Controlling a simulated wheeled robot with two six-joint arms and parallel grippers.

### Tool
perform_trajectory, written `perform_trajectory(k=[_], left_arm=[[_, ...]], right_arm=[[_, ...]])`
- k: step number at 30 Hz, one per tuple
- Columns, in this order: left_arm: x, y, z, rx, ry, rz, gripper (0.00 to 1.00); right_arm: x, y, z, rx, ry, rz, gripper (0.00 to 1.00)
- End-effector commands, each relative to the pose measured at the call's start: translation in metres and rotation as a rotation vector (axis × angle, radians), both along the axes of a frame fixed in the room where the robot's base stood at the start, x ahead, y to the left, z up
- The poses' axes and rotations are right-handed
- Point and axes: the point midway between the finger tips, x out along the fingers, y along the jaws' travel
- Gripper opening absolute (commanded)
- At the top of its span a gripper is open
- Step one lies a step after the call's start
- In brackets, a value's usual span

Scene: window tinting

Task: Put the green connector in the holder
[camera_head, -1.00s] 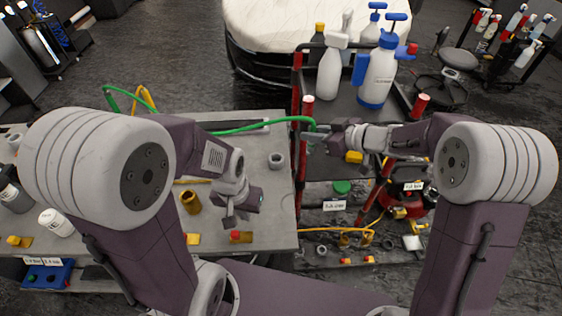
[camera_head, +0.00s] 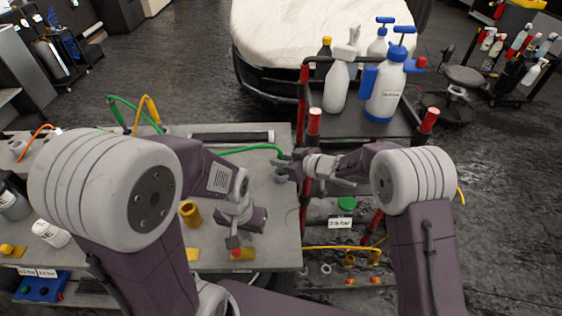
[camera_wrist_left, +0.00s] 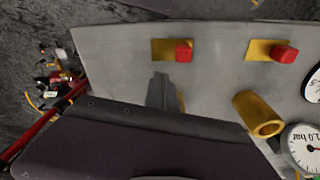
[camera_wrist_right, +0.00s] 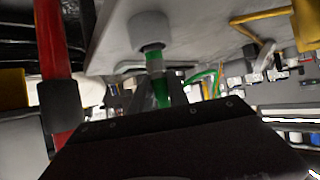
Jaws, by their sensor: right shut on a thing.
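The green connector (camera_wrist_right: 155,72) is between the fingers of my right gripper (camera_wrist_right: 158,92), which is shut on it. A grey ring-shaped holder (camera_wrist_right: 150,28) sits on the table close beyond the connector's tip in the right wrist view. In the head view, the right gripper (camera_head: 287,168) is over the table's right edge, by the holder (camera_head: 281,176), and partly covers it. A green hose (camera_head: 250,150) runs left from it. Whether the connector touches the holder I cannot tell. My left gripper (camera_head: 234,243) points down over the table, its fingers together and empty; they also show in the left wrist view (camera_wrist_left: 162,88).
The grey table (camera_head: 275,225) carries a brass cylinder (camera_head: 190,213) and yellow blocks with red tops (camera_wrist_left: 183,50). A red-posted cart (camera_head: 314,123) with spray bottles (camera_head: 386,85) stands right of the table. A yellow hose (camera_head: 150,108) rises at the back left.

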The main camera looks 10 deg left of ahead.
Motion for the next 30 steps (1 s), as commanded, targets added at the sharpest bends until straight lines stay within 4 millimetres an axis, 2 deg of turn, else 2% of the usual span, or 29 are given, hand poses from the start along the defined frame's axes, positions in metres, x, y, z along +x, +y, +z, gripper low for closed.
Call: perform_trajectory(k=[8,9,11,19,22,26,30], left_arm=[[0.000,0.000,-0.001,0.000,0.000,0.000,0.00],[0.000,0.000,-0.001,0.000,0.000,0.000,0.00],[0.000,0.000,-0.001,0.000,0.000,0.000,0.00],[0.000,0.000,-0.001,0.000,0.000,0.000,0.00],[0.000,0.000,0.002,0.000,0.000,0.000,0.00],[0.000,0.000,0.001,0.000,0.000,0.000,0.00],[0.000,0.000,0.003,0.000,0.000,0.000,0.00]], right_arm=[[0.000,0.000,-0.003,0.001,0.000,0.000,0.00],[0.000,0.000,-0.003,0.000,0.000,0.000,0.26],[0.000,0.000,-0.002,0.000,0.000,0.000,0.43],[0.000,0.000,-0.002,0.000,0.000,0.000,0.43],[0.000,0.000,0.004,0.000,-0.002,0.000,0.43],[-0.008,-0.017,0.012,-0.001,-0.001,-0.004,0.43],[-0.022,-0.044,0.030,0.000,-0.002,-0.005,0.43]])
